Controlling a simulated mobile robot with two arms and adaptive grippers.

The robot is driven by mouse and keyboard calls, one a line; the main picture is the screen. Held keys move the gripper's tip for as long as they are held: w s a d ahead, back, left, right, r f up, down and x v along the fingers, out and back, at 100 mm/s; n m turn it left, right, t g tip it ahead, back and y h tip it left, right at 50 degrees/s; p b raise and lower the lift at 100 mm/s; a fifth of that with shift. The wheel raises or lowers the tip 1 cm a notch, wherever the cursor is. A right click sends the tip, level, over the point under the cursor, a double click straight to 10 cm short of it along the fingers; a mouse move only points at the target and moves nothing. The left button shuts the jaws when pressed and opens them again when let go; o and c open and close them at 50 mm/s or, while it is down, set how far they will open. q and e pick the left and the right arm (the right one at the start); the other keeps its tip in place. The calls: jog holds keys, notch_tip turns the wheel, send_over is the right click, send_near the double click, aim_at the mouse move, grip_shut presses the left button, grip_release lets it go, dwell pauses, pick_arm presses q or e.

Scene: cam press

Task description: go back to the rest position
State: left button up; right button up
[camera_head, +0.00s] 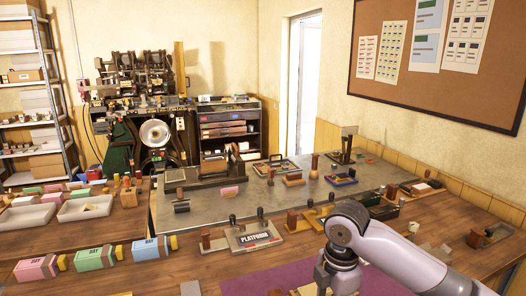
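My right arm (385,250) comes in from the lower right and bends down over the front of the wooden table. At its end, the dark top of my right gripper (337,277) shows at the bottom edge, above the purple mat (268,283). Its fingers are cut off or hidden, so I cannot tell whether it is open or holds anything. My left arm and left gripper are not in view. A grey block labelled PLATFORM (258,244) sits on the table left of my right arm.
Pink (38,268), green (95,257) and blue (152,247) labelled boxes stand at the front left. Grey trays (86,207) lie behind them. A grey metal table (290,205) carries several tools and fixtures. A large press machine (150,110) stands at the back wall.

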jog(key=s+a+f+m+t+y, duration=0.1)
jog(key=s+a+f+m+y, duration=0.1)
jog(key=s+a+f+m, duration=0.4)
jog(key=s+a+f+m+t+y, duration=0.1)
jog(key=s+a+f+m+y, duration=0.1)
jog(key=s+f, duration=0.4)
jog(key=s+d+f+m+t+h, duration=0.1)
jog(key=s+d+f+m+h, duration=0.4)
jog(key=s+d+m, duration=0.8)
notch_tip(320, 180, down, 27)
jog(key=d+n+g+y, duration=0.1)
jog(key=s+d+f+g, duration=0.1)
jog(key=s+d+f, duration=0.2)
jog(key=s+f, duration=1.3)
jog(key=shift+s+n, duration=0.3)
jog(key=shift+s, duration=0.3)
